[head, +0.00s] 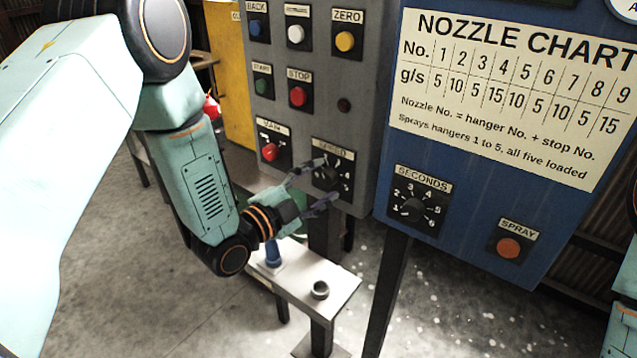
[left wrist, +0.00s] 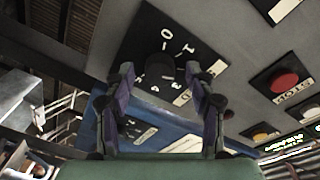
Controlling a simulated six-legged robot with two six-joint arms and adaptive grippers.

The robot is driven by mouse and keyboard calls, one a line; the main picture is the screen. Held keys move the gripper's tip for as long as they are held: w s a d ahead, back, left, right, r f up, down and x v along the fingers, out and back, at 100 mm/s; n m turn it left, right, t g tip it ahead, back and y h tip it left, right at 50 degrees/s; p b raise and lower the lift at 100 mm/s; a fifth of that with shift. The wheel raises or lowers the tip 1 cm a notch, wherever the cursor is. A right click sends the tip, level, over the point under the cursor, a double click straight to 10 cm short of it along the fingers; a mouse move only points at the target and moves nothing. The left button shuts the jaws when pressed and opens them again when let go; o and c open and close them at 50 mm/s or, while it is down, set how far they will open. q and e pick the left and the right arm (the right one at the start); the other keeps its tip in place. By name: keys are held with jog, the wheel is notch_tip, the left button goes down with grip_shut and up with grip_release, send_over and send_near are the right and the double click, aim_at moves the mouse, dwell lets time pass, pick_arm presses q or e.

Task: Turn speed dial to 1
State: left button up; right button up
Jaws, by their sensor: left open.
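The speed dial (head: 327,178) is a black knob on a black numbered plate, low on the grey control panel (head: 370,130). My right gripper is out of view.
The red main switch (head: 269,152) sits left of the dial, with the red stop button (head: 298,96) above. The blue panel (head: 460,225) with the seconds dial (head: 411,210) and orange spray button (head: 508,248) stands close on the right. A small white table (head: 330,278) is below.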

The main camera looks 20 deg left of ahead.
pick_arm(q)
jog(key=shift+w+a+f, duration=0.1)
jog(key=shift+w, duration=0.05)
jog(key=shift+d, duration=0.2)
jog(key=c, duration=0.4)
jog(key=shift+a, duration=0.1)
jog(key=c, duration=0.7)
